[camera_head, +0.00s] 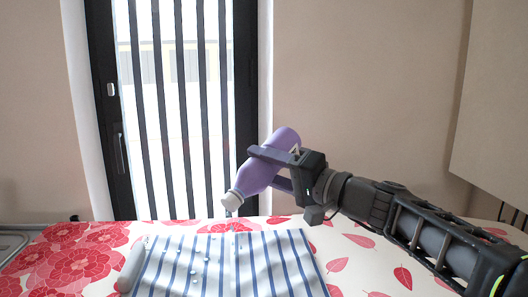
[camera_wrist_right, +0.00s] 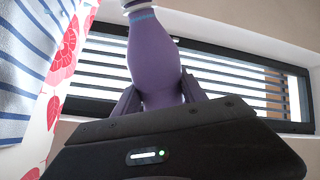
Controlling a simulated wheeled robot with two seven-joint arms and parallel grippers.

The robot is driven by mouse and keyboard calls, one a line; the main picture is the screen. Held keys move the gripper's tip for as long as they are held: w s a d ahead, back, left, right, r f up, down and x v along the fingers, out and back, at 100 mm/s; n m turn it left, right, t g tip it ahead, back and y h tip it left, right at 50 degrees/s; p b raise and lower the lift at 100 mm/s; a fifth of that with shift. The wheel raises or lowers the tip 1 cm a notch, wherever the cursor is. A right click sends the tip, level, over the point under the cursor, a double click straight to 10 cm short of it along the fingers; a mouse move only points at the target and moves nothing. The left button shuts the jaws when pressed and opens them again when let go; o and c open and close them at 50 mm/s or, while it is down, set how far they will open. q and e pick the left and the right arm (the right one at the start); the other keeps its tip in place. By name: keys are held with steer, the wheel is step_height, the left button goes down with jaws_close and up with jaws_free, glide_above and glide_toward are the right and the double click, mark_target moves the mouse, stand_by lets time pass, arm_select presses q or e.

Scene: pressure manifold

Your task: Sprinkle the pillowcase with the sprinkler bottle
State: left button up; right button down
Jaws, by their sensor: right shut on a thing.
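The purple sprinkler bottle (camera_head: 262,172) has a white cap and is tilted, cap down and to the left, above the far part of the pillowcase. My right gripper (camera_head: 268,168) is shut on its body; the right wrist view also shows the bottle (camera_wrist_right: 155,60) between the fingers. The blue-and-white striped pillowcase (camera_head: 215,268) lies flat on the table below. Several small pale drops show on its left half. In the right wrist view the pillowcase (camera_wrist_right: 25,60) is at the left edge. My left gripper is not in view.
A grey-white rounded object (camera_head: 131,267) lies along the pillowcase's left edge. The table's cover (camera_head: 62,262) has red flowers and leaves. A barred window door (camera_head: 175,110) stands behind. The cover right of the pillowcase is free, under my right arm.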

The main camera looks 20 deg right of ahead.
step_height(320, 180, up, 6)
steer(key=shift+s+a+f, duration=0.1)
steer(key=shift+s+a, duration=0.05)
step_height(320, 180, down, 5)
steer(key=shift+f, duration=0.1)
stand_by(0.9)
